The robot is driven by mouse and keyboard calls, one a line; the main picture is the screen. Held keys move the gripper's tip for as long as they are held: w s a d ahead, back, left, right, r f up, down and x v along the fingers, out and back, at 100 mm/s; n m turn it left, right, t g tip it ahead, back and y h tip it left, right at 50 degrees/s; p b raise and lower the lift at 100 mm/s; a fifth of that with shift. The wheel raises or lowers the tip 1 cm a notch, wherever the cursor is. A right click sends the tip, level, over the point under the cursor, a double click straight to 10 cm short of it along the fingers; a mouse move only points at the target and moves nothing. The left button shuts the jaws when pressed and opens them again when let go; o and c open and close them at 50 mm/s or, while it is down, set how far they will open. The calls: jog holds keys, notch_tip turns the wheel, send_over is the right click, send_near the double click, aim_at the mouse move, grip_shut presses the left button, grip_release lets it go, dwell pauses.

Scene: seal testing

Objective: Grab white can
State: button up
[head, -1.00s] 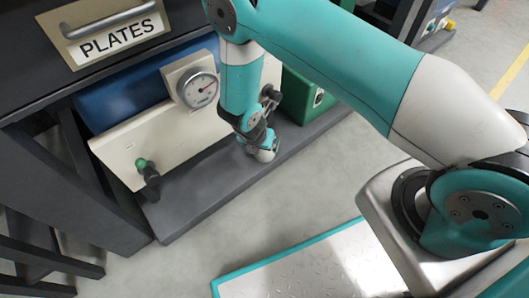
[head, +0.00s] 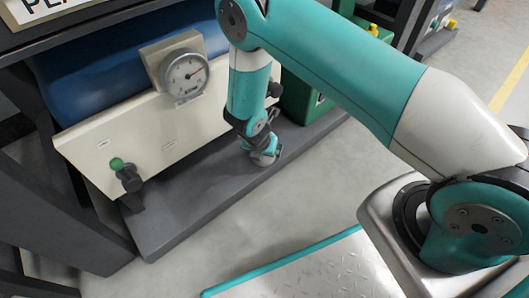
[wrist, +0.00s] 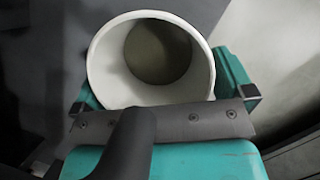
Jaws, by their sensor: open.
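The white can (wrist: 102,75) shows in the wrist view as a round, open-topped cylinder seen from above, with a shadowed inside. My gripper (wrist: 165,100) is open, with a dark-tipped finger on each side of the can's near part. I cannot tell whether either finger touches it. In the head view my gripper (head: 264,152) is low over the dark grey ledge, and the can cannot be made out there; my arm blocks part of that area.
A cream panel with a gauge (head: 185,75) and a green-topped valve (head: 122,172) stands left of my arm. A blue tank (head: 95,70) is behind it and a green box (head: 303,100) to the right. The grey ledge (head: 185,205) is mostly bare in front.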

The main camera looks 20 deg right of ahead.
jog(key=shift+a, duration=0.15)
jog(key=c, duration=0.8)
jog(key=shift+r+p, duration=0.45)
jog(key=shift+p, duration=0.25)
